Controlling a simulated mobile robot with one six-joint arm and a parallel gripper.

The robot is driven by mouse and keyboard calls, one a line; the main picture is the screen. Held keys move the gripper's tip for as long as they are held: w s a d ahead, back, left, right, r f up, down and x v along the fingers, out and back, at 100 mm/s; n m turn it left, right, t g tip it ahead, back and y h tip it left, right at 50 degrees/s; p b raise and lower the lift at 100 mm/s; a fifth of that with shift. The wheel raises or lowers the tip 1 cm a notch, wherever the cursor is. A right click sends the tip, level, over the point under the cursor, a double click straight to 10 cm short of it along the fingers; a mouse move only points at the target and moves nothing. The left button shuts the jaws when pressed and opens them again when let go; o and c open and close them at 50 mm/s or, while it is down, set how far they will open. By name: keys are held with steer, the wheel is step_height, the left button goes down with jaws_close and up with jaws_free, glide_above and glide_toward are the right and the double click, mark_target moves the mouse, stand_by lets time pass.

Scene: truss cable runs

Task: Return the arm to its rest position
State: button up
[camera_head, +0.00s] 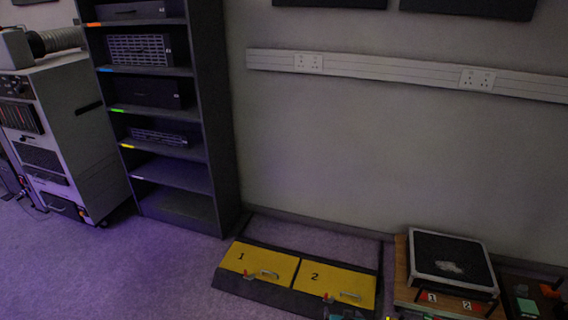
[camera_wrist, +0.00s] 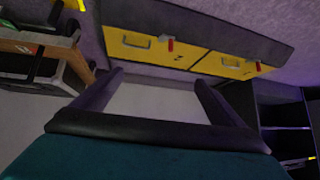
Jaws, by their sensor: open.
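My gripper (camera_wrist: 158,78) shows in the wrist view as two dark fingers standing apart, with a dark bar and a teal part below them. It is open, with nothing held between the fingers; pale wall shows through the gap. Past the fingertips is a low dark box with two yellow lids, seen upside down. Lid 2 (camera_wrist: 152,47) is towards the left and lid 1 (camera_wrist: 236,66) towards the right. In the head view, lid 1 (camera_head: 258,262) and lid 2 (camera_head: 334,284) lie shut on the floor by the wall. I cannot make out my gripper there.
A dark shelf rack (camera_head: 172,172) with several units stands left of the lids. A grey cabinet (camera_head: 75,130) stands farther left. A wooden stand (camera_head: 402,275) carrying a dark-topped box (camera_head: 452,260) is at the right. Wall trunking (camera_head: 400,70) with sockets runs above. Floor at lower left is clear.

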steer(key=s+a+r+g, duration=0.1)
steer(key=s+g, duration=0.4)
steer(key=s, duration=0.6)
steer(key=s+a+r+n+g+p, duration=0.1)
steer(key=s+a+g, duration=0.2)
steer(key=s, duration=0.9)
steer(key=s+a+r+n+g, duration=0.1)
steer(key=s+g, duration=0.5)
steer(key=s, duration=0.6)
steer(key=shift+s+a+r+g+y+p, duration=0.3)
steer(key=shift+a+r+g+y, duration=0.15)
steer(key=shift+a, duration=0.35)
